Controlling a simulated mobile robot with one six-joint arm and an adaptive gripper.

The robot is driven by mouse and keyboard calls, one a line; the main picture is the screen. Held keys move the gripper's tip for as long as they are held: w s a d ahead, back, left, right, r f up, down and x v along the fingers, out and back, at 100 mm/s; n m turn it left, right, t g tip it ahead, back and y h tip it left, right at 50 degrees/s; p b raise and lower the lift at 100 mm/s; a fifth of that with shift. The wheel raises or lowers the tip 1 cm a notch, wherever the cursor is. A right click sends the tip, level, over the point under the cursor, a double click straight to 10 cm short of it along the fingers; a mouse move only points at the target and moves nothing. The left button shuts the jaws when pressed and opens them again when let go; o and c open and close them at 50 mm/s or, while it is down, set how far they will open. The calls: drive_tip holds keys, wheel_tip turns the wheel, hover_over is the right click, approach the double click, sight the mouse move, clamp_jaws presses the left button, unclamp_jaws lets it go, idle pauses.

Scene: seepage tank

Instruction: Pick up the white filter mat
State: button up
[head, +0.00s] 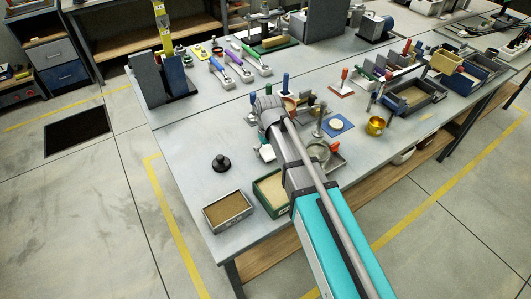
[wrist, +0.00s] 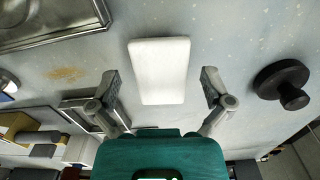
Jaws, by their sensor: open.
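The white filter mat (wrist: 159,70) is a plain white rectangular slab lying flat on the grey bench top in the wrist view. My gripper (wrist: 159,90) is open, with one finger on either side of the mat and a clear gap to each side. The fingers do not touch it, and nothing is between them except the mat seen beyond. In the head view, a small white patch of the mat (head: 266,154) shows beside my arm; my arm hides the rest and most of the gripper.
A black knobbed weight (wrist: 282,82) stands to the right of the mat; it is also in the head view (head: 221,164). A metal tray (wrist: 60,40) lies at upper left. Sand-filled boxes (head: 228,212) stand at the bench's near edge. Bare bench surrounds the mat.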

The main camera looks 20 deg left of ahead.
sight(269, 152)
idle(0.4)
drive_tip(key=c, duration=0.8)
drive_tip(key=shift+o, duration=0.2)
drive_tip(key=shift+r, duration=0.2)
wheel_tip(269, 152, up, 3)
drive_tip(key=p, duration=0.3)
drive_tip(key=shift+f, duration=0.15)
drive_tip(key=s+d+r+p, duration=0.7)
drive_tip(key=s+r+p, duration=0.3)
drive_tip(key=s, duration=0.2)
drive_tip(key=shift+d, duration=0.1)
